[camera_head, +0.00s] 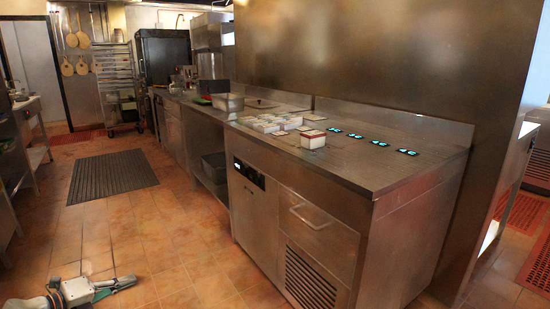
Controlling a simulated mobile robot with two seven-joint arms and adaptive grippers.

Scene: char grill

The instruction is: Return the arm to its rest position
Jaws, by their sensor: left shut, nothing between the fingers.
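My left arm reaches in low from the left edge, above the tiled floor. Its gripper (130,282) is shut and empty, and points to the right. It is well apart from the steel counter (400,190) on the right. My right gripper does not show.
Several small white containers (270,122) stand on the counter, beside a steel pan (228,102). Several small dark displays (380,144) lie to their right. A dark floor mat (113,172) lies in the aisle. A rack (116,85) stands at the back. The tiled floor near my arm is clear.

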